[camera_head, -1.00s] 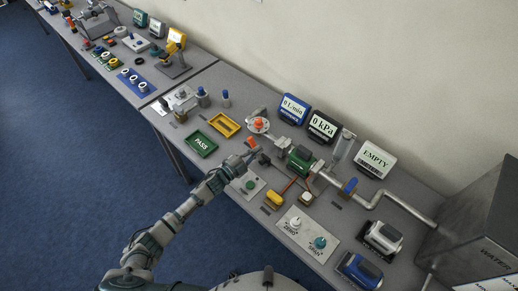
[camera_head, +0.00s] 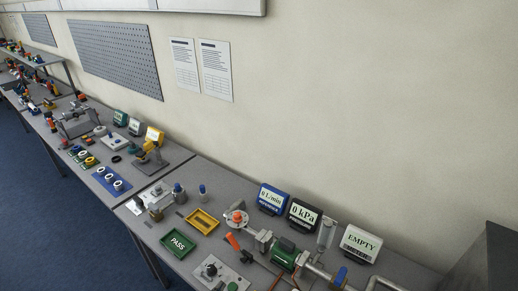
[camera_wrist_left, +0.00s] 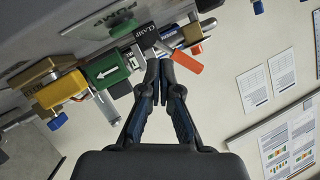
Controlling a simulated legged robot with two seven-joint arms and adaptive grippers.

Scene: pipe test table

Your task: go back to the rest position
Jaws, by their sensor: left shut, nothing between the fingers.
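My left gripper (camera_wrist_left: 161,82) shows in the left wrist view with its two dark fingers closed together and nothing between them. Behind its fingertips, in that view, are an orange lever handle (camera_wrist_left: 188,63) and a green block with a white arrow (camera_wrist_left: 107,70). I cannot tell how far apart the fingers and handle are. In the head view I make out neither gripper. There the orange handle (camera_head: 232,241) stands on the pipe rig, left of the green block (camera_head: 284,254). My right gripper is out of view.
The table holds a green PASS tray (camera_head: 179,243), a yellow tray (camera_head: 202,220), and displays reading 0 L/min (camera_head: 272,197), 0 kPa (camera_head: 304,213) and EMPTY (camera_head: 360,241). A grey box (camera_head: 503,262) stands at the right. The wall is behind.

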